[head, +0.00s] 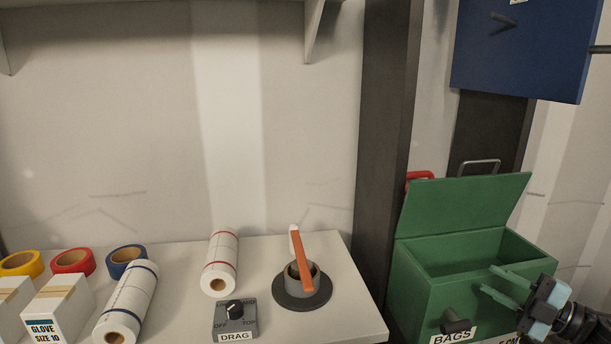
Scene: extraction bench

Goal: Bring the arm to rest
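My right gripper (487,278) comes in from the lower right. Its two pale green fingers point left and stand apart with nothing between them. It appears in front of the green box (415,286) labelled BAGS, near its right front; I cannot tell whether it touches the box. The box's green lid (463,205) stands raised at the back, and the part of the inside that shows looks empty. My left gripper is not in view.
A dark post (385,130) stands behind the green box. A blue cabinet (520,50) hangs at upper right.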

